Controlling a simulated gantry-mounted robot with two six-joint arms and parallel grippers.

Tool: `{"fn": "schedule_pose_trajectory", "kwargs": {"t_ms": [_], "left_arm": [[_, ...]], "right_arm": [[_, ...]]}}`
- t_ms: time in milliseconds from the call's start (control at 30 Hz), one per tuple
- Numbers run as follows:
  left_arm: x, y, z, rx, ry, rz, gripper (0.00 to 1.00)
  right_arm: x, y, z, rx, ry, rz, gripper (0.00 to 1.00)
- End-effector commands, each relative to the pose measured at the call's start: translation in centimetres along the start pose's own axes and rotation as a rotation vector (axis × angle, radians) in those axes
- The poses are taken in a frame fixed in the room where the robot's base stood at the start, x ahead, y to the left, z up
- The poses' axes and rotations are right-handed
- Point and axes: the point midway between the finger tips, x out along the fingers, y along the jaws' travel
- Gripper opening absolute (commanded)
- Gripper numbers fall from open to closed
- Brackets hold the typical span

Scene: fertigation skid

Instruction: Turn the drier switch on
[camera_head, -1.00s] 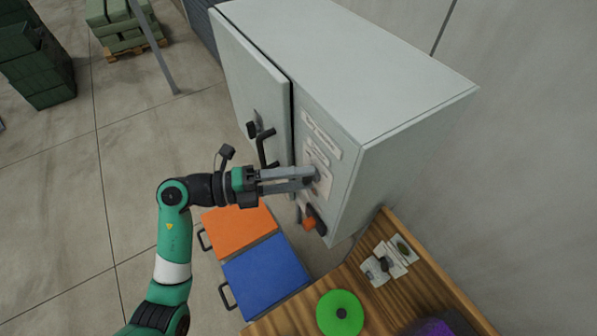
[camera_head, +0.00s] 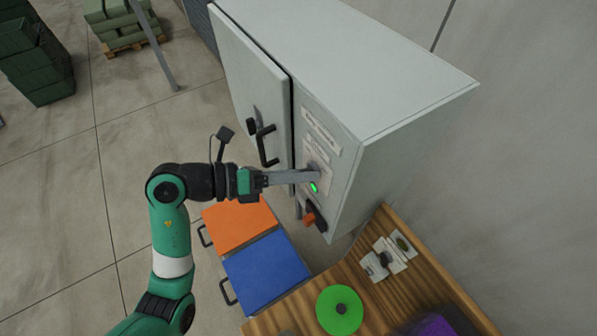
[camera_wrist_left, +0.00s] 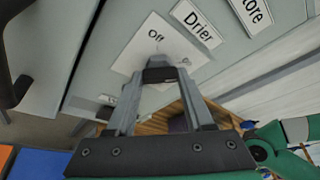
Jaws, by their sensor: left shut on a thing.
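The drier switch sits on the front panel of a grey cabinet (camera_head: 345,70). My left gripper (camera_head: 317,174) reaches it from the left and is shut on the switch knob. The fingers hide most of the knob. A small green lamp (camera_head: 314,187) glows just below the fingertips. In the left wrist view, the fingertips (camera_wrist_left: 160,74) meet at the white switch plate (camera_wrist_left: 148,38), where "Off" is readable. A "Drier" label (camera_wrist_left: 196,24) is beside the plate. My right gripper is not seen.
A black door handle (camera_head: 266,146) sticks out left of the fingers. An orange-and-black rotary switch (camera_head: 311,217) is below on the panel. Orange (camera_head: 238,225) and blue (camera_head: 265,270) cases are beneath. A wooden bench (camera_head: 427,270) holds a green disc (camera_head: 339,311).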

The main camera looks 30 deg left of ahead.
Motion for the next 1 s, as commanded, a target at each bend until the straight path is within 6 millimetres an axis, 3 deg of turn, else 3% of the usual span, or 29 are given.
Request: {"fn": "schedule_pose_trajectory", "kwargs": {"t_ms": [500, 533, 600, 700, 1000], "left_arm": [[-0.02, -0.03, 0.03, 0.022, -0.001, 0.008, 0.00], [-0.02, -0.03, 0.03, 0.022, -0.001, 0.008, 0.56], [-0.01, -0.03, 0.03, 0.022, -0.001, 0.008, 0.69], [-0.01, -0.03, 0.02, 0.021, -0.001, 0.008, 0.82], [-0.21, 0.01, 0.01, 0.020, -0.001, 0.008, 0.82]], "right_arm": [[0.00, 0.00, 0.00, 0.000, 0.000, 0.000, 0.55], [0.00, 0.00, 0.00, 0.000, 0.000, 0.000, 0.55], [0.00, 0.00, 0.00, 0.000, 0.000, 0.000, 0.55], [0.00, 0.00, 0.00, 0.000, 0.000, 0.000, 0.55], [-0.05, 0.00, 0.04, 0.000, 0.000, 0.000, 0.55]]}}
